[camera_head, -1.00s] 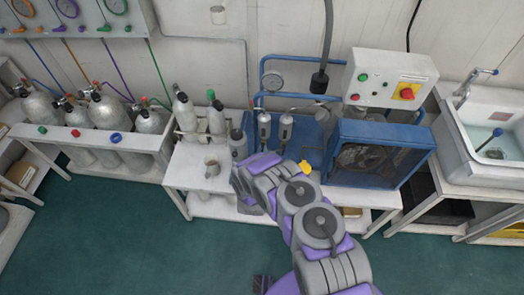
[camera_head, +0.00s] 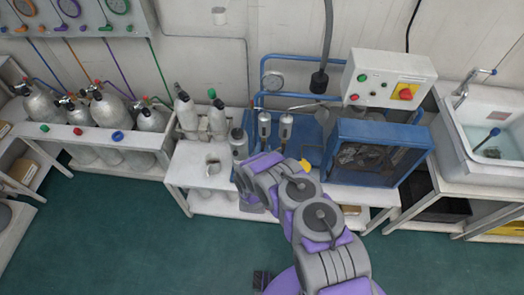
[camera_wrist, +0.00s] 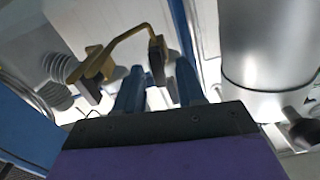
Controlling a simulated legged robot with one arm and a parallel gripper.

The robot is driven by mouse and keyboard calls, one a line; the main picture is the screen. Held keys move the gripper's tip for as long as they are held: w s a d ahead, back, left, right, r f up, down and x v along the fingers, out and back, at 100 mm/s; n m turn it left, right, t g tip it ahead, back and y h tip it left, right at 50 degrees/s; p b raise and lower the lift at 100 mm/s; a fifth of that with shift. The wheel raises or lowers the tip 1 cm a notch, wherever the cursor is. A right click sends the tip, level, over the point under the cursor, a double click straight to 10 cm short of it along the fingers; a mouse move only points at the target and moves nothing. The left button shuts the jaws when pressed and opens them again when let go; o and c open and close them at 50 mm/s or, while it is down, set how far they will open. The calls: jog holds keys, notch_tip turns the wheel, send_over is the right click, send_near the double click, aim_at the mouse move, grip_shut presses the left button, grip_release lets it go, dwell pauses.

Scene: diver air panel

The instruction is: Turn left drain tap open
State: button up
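A brass-yellow bent lever (camera_wrist: 130,38) with a dark end shows in the wrist view, just beyond my fingertips; it looks like a tap handle. My gripper (camera_wrist: 158,85) has two blue fingers with a gap between them. The lever's dark end is in line with that gap; I cannot tell whether the fingers touch it. In the head view my arm hides the gripper and the tap. Two silver filter canisters, left (camera_head: 264,124) and right (camera_head: 286,128), stand on the blue compressor just beyond my arm's end.
A large silver cylinder (camera_wrist: 265,45) is close on the right in the wrist view. In the head view, a blue caged unit (camera_head: 372,160) and a control box (camera_head: 388,80) are to the right. A white bench (camera_head: 190,170) with bottles is to the left. The green floor is clear.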

jog(key=shift+s, duration=0.1)
jog(key=s+p, duration=0.4)
jog(key=s, duration=1.3)
jog(key=shift+a+p, duration=0.35)
